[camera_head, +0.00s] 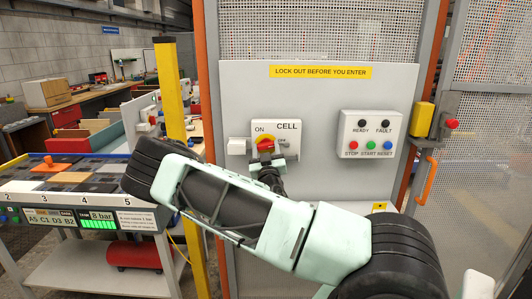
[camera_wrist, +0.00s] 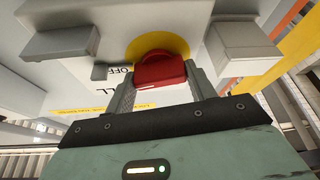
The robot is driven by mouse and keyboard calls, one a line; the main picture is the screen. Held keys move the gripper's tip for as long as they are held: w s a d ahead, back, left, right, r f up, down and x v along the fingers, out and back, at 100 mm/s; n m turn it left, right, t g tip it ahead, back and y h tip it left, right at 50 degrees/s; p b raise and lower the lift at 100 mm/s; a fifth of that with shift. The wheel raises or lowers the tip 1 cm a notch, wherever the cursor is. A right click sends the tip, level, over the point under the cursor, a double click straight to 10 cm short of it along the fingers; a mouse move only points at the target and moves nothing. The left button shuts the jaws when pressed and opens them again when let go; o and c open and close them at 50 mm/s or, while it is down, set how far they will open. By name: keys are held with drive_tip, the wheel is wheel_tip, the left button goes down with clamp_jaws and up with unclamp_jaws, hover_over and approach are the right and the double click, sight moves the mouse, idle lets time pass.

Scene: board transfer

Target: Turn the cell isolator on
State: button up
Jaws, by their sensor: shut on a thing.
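The cell isolator (camera_head: 289,128) is a pale box labelled CELL on the grey panel. It has a yellow disc with a red handle (camera_head: 265,146), an ON mark at upper left and an OFF mark at right. My gripper (camera_head: 268,166) reaches it from below and partly covers the box. In the wrist view the red handle (camera_wrist: 160,70) sits between the two fingers of my gripper (camera_wrist: 161,80), which are shut on it. The yellow disc (camera_wrist: 150,42) shows behind the handle. The handle's exact angle against the marks is hard to tell.
A control box (camera_head: 370,135) with dark READY and FAULT lamps and STOP, START and RESET buttons is to the right. A yellow sign (camera_head: 320,72) is above. A yellow post (camera_head: 170,90) and a board table (camera_head: 70,180) stand at left. A mesh gate (camera_head: 490,130) is at right.

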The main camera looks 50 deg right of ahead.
drive_tip(key=n+y, duration=0.1)
drive_tip(key=n, duration=0.2)
drive_tip(key=n+t+y, duration=0.1)
drive_tip(key=n+y, duration=0.1)
drive_tip(key=n, duration=0.1)
drive_tip(key=n+t+y+b, duration=0.1)
drive_tip(key=n, duration=0.3)
drive_tip(key=shift+s+d+y, duration=0.1)
drive_tip(key=shift+s+y, duration=0.05)
drive_tip(key=shift+y, duration=0.15)
drive_tip(key=n+y, duration=0.1)
drive_tip(key=n, duration=0.1)
drive_tip(key=n+y+p, duration=0.1)
drive_tip(key=n, duration=0.2)
drive_tip(key=shift+r+g, duration=0.15)
drive_tip(key=shift+g, duration=0.15)
drive_tip(key=shift+n+g+y+p, duration=0.55)
drive_tip(key=shift+n+p, duration=0.35)
drive_tip(key=shift+n, duration=1)
drive_tip(key=o, duration=1)
drive_tip(key=shift+s, duration=0.1)
